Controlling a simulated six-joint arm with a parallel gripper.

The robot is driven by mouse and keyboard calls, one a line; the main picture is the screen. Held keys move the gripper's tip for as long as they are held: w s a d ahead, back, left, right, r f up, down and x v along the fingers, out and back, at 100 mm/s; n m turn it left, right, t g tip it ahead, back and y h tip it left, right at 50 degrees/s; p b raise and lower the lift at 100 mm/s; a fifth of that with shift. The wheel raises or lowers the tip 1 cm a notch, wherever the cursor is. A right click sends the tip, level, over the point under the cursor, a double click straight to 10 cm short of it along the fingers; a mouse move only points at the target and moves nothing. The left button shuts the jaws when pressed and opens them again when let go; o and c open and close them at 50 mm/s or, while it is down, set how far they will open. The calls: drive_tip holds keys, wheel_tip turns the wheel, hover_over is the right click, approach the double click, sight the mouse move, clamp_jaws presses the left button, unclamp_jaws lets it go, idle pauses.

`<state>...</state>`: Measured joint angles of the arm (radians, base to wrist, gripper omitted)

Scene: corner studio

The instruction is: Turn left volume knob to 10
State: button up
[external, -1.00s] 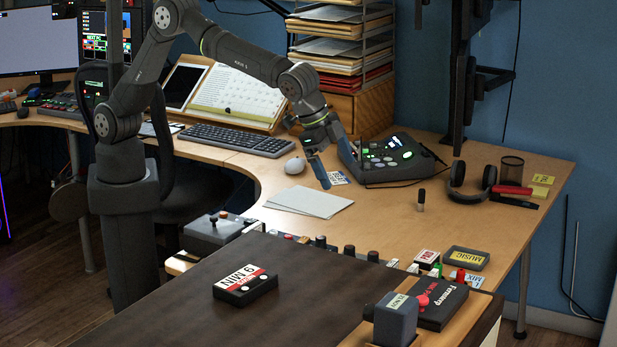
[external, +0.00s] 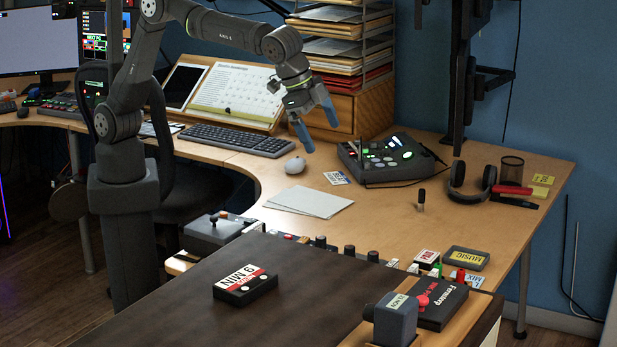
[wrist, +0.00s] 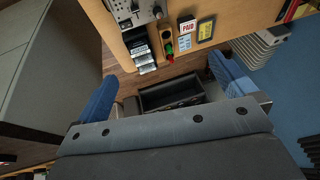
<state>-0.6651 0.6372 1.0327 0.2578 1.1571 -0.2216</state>
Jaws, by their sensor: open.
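In the external view, a dark control box (external: 385,160) with lit buttons and small knobs sits on the wooden desk. Several short knobs, including one with a reddish top (external: 373,256), line the far edge of the dark front table. The wrist view shows a grey panel with round knobs (wrist: 157,12) at the top. I cannot tell which is the left volume knob, and no dial numbers are readable. My gripper (external: 321,137) is open and empty, raised above the desk left of the control box. Its blue fingers also show in the wrist view (wrist: 163,68), spread apart.
A mouse (external: 295,165), keyboard (external: 234,139) and paper sheets (external: 308,202) lie on the desk. A paper organiser (external: 345,60) stands behind my gripper. Headphones (external: 472,180) lie at the right.

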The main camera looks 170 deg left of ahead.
drive_tip(key=shift+d+r, duration=0.2)
drive_tip(key=shift+r, duration=0.2)
